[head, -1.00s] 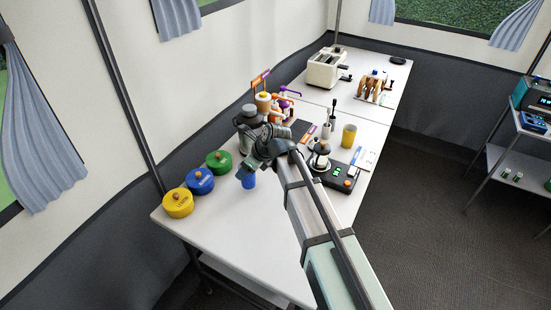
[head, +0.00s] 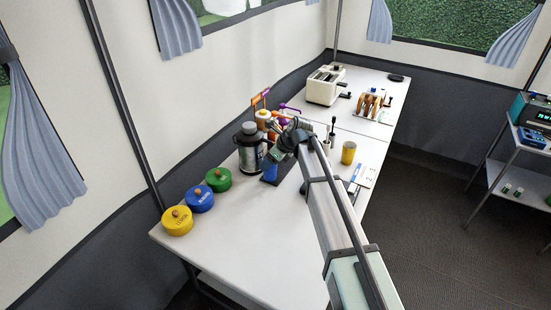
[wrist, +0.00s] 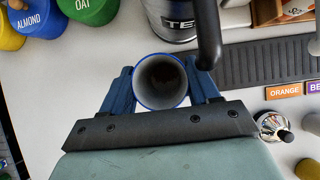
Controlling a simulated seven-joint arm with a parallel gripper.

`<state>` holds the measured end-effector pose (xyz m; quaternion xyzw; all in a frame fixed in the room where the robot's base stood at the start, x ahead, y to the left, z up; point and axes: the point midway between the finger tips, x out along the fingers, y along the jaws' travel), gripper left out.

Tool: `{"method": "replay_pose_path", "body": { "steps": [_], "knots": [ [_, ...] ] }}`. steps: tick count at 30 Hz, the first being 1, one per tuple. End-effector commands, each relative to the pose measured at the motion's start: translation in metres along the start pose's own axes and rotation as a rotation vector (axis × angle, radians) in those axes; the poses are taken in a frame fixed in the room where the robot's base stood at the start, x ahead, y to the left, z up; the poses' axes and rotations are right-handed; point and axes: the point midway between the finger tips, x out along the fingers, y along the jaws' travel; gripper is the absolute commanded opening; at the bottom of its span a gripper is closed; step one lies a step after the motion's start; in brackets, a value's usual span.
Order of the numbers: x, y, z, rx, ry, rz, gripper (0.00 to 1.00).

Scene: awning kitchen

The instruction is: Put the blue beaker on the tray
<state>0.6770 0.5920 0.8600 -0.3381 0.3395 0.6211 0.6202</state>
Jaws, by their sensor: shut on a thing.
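The blue beaker (head: 270,172) is held below my gripper (head: 275,160), beside the steel urn. In the wrist view the beaker (wrist: 161,82) is seen from above, upright-looking and open-topped, with its blue rim between the two fingers of my gripper (wrist: 162,88). A dark ribbed tray (wrist: 268,60) lies to the right of the beaker in the wrist view. In the head view my arm hides much of that area. I cannot tell how high the beaker is above the table.
The steel urn (head: 250,150) with a black handle (wrist: 208,35) stands close by. Yellow (head: 177,222), blue (head: 200,200) and green (head: 218,180) canisters line the left edge. Flavour labels (wrist: 285,91) lie near the tray. A yellow cup (head: 348,153) stands right. The front table is clear.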

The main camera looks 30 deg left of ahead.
Motion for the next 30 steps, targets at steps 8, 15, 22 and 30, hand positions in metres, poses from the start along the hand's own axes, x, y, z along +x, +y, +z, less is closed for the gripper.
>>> {"method": "replay_pose_path", "body": {
  "steps": [8, 15, 22, 30],
  "knots": [
    [0.0, -0.027, 0.001, 0.001, 0.0, -0.001, 0.31],
    [0.011, -0.038, -0.01, 0.0, 0.0, 0.002, 0.31],
    [0.012, -0.038, -0.01, 0.0, 0.0, 0.001, 0.31],
    [0.014, -0.038, -0.011, 0.0, 0.0, 0.0, 0.7]
  ]
}}
